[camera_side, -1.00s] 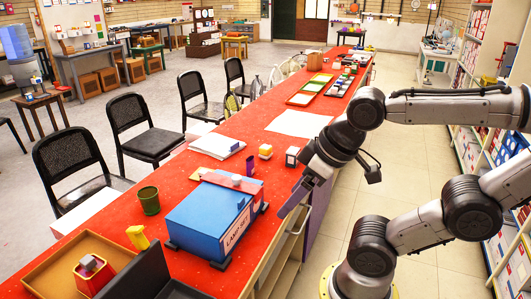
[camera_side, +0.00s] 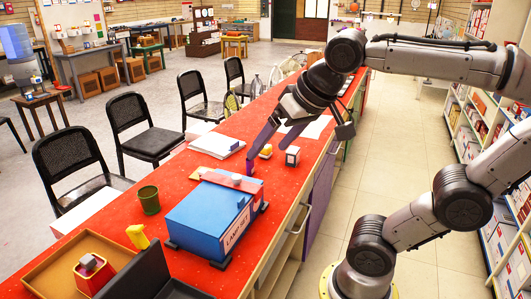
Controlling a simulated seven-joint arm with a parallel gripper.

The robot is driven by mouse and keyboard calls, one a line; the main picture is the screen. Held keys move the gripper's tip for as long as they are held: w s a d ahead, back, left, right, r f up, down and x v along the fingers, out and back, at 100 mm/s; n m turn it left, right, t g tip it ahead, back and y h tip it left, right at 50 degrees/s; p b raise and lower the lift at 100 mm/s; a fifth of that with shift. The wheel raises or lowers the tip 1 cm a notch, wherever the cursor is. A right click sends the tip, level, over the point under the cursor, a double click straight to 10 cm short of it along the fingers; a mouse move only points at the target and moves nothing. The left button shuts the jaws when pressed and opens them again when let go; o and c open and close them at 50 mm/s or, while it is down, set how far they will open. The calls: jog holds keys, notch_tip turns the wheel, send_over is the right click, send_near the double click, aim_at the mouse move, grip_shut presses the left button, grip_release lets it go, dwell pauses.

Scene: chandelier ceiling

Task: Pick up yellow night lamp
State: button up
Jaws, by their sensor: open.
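A small yellow-orange block-like object with a pale top (camera_side: 265,151) stands on the red tabletop; it could be a night lamp, but it is too small to be sure. A second yellow object (camera_side: 137,236), upright with a bent top, stands at the lower left beside the brown tray. My gripper (camera_side: 264,157) is open and points down over the table. In the picture its fingers fall around the small yellow-orange object. I cannot tell how far above or in front of it they are. Nothing shows between the fingers as held.
A blue box with printed lettering (camera_side: 205,215) stands in front of the gripper. A small dark and white cube (camera_side: 292,156) is just right of it. A purple item (camera_side: 250,166) is partly behind a finger. A green cup (camera_side: 149,199), white papers (camera_side: 217,145) and a brown tray (camera_side: 60,262) share the table.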

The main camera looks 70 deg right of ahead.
jog(key=w+d+r+m+g+h, duration=0.1)
jog(key=w+d+r+m, duration=0.3)
jog(key=w, duration=0.4)
jog(key=w+d+r+m+h, duration=0.1)
jog(key=w+d+r+m, duration=0.15)
jog(key=w+d, duration=0.4)
jog(key=w+d+f+m+g+h, duration=0.1)
jog(key=w+d+f+m+h, duration=0.15)
jog(key=w+d, duration=0.6)
jog(key=m+g+y, duration=0.1)
jog(key=m+g, duration=0.4)
send_over(264, 154)
jog(key=a, duration=0.1)
jog(key=f, duration=3)
jog(key=shift+w+a+f, duration=0.15)
jog(key=shift+w+f, duration=0.05)
jog(key=shift+w, duration=0.1)
jog(key=shift+x, duration=3.2)
jog(key=shift+r, duration=0.1)
jog(key=c, duration=1.5)
